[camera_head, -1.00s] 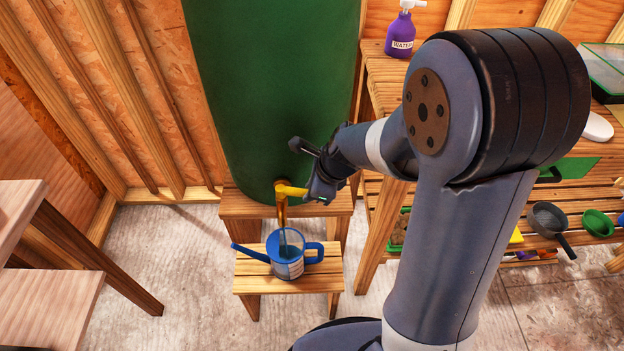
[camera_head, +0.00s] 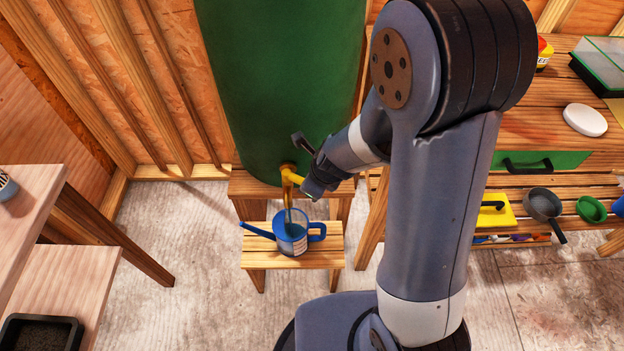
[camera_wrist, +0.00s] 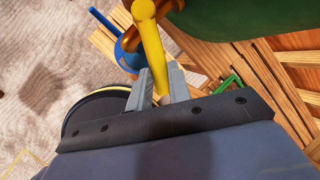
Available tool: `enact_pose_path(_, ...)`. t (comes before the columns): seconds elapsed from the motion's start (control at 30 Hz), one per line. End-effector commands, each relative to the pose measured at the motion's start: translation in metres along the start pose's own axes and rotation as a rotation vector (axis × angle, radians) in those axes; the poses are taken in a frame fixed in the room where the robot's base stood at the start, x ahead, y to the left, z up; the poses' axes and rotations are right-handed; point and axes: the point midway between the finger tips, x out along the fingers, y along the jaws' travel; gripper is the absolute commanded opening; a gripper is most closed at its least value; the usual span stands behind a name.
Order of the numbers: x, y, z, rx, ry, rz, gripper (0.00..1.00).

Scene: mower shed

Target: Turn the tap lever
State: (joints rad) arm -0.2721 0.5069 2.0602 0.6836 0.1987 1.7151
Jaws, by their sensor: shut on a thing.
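The yellow tap (camera_head: 288,174) sticks out low on the front of the green barrel (camera_head: 275,80). My gripper (camera_wrist: 160,85) is shut on the yellow tap lever (camera_wrist: 152,45), whose end lies between the two grey fingers in the wrist view. In the head view my gripper (camera_head: 308,185) is at the right of the tap and hides most of the lever. A blue watering can (camera_head: 292,246) stands under the tap. A thin brownish stream (camera_head: 286,200) shows between the tap and the can.
The can stands on a low wooden stool (camera_head: 262,262) before the barrel's stand (camera_head: 245,186). A workbench (camera_head: 530,125) with a green drawer, pans and a yellow tool is at the right. A wooden stand (camera_head: 25,195) is at the left. Floor (camera_head: 190,250) between is clear.

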Motion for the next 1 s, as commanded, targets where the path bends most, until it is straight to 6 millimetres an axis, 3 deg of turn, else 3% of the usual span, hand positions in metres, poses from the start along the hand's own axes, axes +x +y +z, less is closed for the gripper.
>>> enact_pose_path(0.07,0.0,0.0,0.0,0.0,0.0,0.001,0.0)
enact_pose_path(0.1,0.0,0.0,0.0,0.0,0.0,0.001,0.19)
enact_pose_path(0.37,0.0,0.0,0.0,0.0,0.0,0.001,0.41)
enact_pose_path(0.67,-0.004,0.0,0.001,0.0,0.0,0.0,0.41)
enact_pose_path(1.0,-0.061,-0.002,0.003,-0.001,-0.002,-0.002,0.41)
